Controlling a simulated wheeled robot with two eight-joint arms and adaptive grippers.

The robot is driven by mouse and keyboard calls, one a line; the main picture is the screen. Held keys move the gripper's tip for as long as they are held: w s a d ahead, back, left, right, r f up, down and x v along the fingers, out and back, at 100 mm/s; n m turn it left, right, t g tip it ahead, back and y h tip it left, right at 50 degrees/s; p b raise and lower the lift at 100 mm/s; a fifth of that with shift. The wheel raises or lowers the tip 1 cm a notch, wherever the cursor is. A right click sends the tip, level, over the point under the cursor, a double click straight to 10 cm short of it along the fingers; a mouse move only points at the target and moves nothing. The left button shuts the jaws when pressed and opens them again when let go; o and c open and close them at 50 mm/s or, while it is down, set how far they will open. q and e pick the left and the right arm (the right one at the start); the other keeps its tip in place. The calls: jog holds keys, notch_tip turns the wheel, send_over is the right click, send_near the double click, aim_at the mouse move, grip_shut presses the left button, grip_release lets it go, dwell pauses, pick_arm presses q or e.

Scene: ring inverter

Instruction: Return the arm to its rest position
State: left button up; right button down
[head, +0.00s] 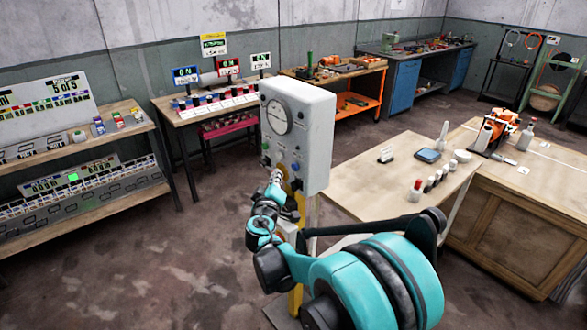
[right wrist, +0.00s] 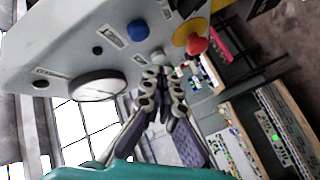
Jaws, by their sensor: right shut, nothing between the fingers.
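My right arm reaches up from the lower right in the head view. Its gripper (head: 275,182) is shut and empty, in front of the lower part of a grey control box (head: 312,125). In the right wrist view the gripper's fingers (right wrist: 160,82) are together close to the box's face (right wrist: 65,40). I cannot tell whether they touch it. The box carries a round dial (head: 279,117), a blue button (right wrist: 138,30) and a red knob on a yellow base (right wrist: 196,44). The gripper hides part of the box's lower front in the head view. My left gripper is out of view.
A wooden table (head: 385,205) with several small items stands right of the box, near my arm. A wooden cabinet (head: 520,215) adjoins it. Shelves with panels (head: 75,215) stand at left, and workbenches (head: 350,75) line the back. The floor (head: 130,275) at lower left is clear.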

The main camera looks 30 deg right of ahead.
jog(key=shift+a, duration=0.85)
jog(key=s+a+f+g+y, duration=0.2)
jog(key=s+a, duration=0.4)
jog(key=s, duration=0.3)
jog(key=s+a+f+m+g+y, duration=0.1)
jog(key=s+a+f+g+y, duration=0.1)
jog(key=s+a+f+y, duration=0.3)
jog(key=s+a+f+g+y, duration=0.2)
jog(key=s+a+f+y, duration=0.2)
jog(key=s+a, duration=0.4)
jog(key=s, duration=0.6)
jog(key=shift+a+f+m, duration=0.2)
jog(key=shift+a+m, duration=0.05)
jog(key=shift+m, duration=0.15)
